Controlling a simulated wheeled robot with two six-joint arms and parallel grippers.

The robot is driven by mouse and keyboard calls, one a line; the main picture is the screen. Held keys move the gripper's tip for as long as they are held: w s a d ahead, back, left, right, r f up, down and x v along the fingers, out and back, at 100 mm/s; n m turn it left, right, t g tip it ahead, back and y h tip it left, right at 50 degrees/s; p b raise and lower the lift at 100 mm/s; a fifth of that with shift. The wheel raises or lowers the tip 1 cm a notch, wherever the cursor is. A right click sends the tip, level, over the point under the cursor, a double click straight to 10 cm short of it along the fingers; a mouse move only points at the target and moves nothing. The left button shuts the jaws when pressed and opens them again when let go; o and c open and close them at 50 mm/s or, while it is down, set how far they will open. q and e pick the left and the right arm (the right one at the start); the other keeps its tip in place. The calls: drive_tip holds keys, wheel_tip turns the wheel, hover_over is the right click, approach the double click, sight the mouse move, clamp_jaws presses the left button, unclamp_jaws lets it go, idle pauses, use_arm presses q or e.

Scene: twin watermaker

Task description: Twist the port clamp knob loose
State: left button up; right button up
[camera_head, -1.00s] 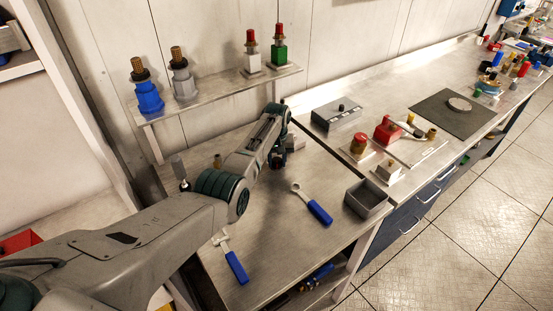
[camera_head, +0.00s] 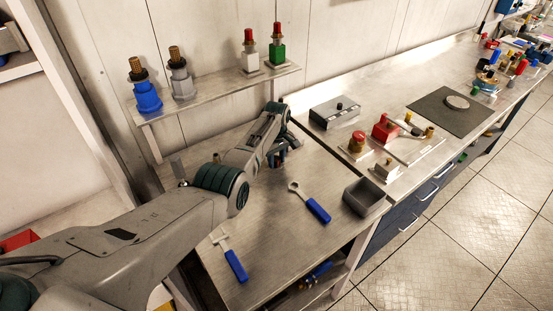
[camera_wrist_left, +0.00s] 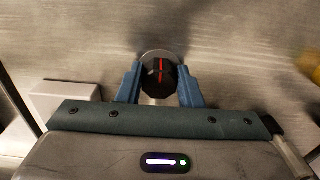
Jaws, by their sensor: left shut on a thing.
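The port clamp knob (camera_wrist_left: 159,77) is black with a red line across its top, and shows in the left wrist view on a round pale base. My left gripper (camera_wrist_left: 159,88) has its blue fingers on both sides of the knob and is shut on it. The red line points almost straight up in that view. In the head view my left gripper (camera_head: 278,157) is at the back of the near bench, below the wall shelf, and my arm hides the knob there. My right gripper is out of view.
A pale block (camera_wrist_left: 65,97) stands left of the knob, and a blurred brass part (camera_wrist_left: 311,66) is at the right. Two blue-handled tools (camera_head: 316,208) (camera_head: 236,265) lie on the bench. A grey open box (camera_head: 364,197) stands at its right edge.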

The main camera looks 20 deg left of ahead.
sight(277, 160)
use_arm(q)
drive_tip(key=shift+w+r, duration=0.1)
drive_tip(key=shift+r, duration=0.05)
drive_tip(key=o, duration=1)
wheel_tip(277, 160, up, 11)
drive_tip(key=shift+f+b, duration=0.15)
drive_tip(key=shift+b, duration=0.95)
drive_tip(key=shift+f, duration=0.1)
